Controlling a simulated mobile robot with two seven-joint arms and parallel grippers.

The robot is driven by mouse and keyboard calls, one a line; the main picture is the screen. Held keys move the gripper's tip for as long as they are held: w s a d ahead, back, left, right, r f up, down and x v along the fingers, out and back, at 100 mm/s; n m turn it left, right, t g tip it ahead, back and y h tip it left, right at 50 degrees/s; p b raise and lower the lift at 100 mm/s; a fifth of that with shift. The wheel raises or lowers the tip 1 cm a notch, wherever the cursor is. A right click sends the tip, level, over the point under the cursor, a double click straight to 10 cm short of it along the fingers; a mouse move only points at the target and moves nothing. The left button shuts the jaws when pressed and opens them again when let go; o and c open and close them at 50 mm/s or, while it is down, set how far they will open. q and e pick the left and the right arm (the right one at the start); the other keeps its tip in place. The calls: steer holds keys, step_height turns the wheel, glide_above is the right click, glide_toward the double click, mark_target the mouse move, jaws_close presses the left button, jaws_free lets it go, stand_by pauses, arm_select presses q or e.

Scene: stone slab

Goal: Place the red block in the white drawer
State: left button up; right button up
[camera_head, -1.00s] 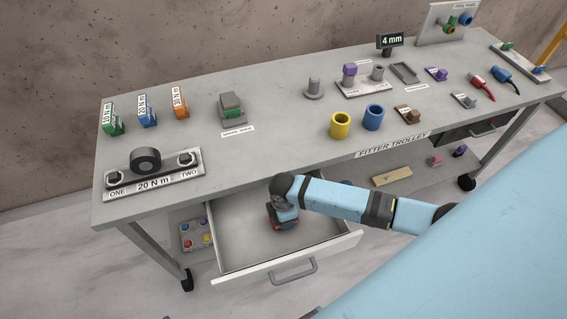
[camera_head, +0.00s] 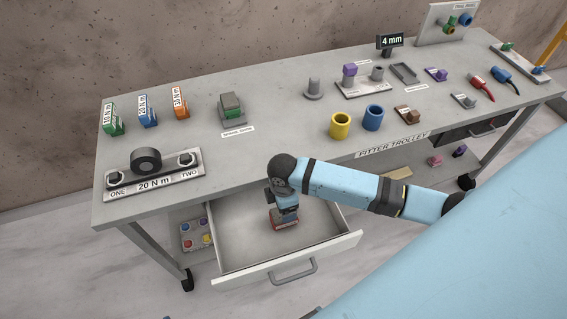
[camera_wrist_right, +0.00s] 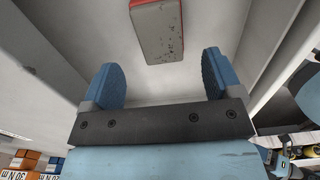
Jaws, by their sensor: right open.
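The white drawer (camera_head: 240,273) is pulled open below the trolley top. The red block (camera_head: 276,224) lies in it, partly hidden under my right gripper (camera_head: 287,214) in the head view. In the right wrist view the block (camera_wrist_right: 160,30) shows as a worn grey face with red edges. It is beyond the fingertips, on the drawer's pale floor. My right gripper (camera_wrist_right: 160,72) has its two blue fingers spread wide, with nothing between them. My left gripper is not in view.
The trolley top (camera_head: 250,150) stands above and behind the drawer. It carries a torque plate (camera_head: 155,175), yellow (camera_head: 340,125) and blue (camera_head: 373,118) cups and several small parts. A box with coloured buttons (camera_head: 196,235) sits left of the drawer. The drawer floor around the block is clear.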

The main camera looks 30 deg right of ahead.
step_height(320, 180, up, 4)
steer(key=shift+r, duration=0.1)
stand_by(0.5)
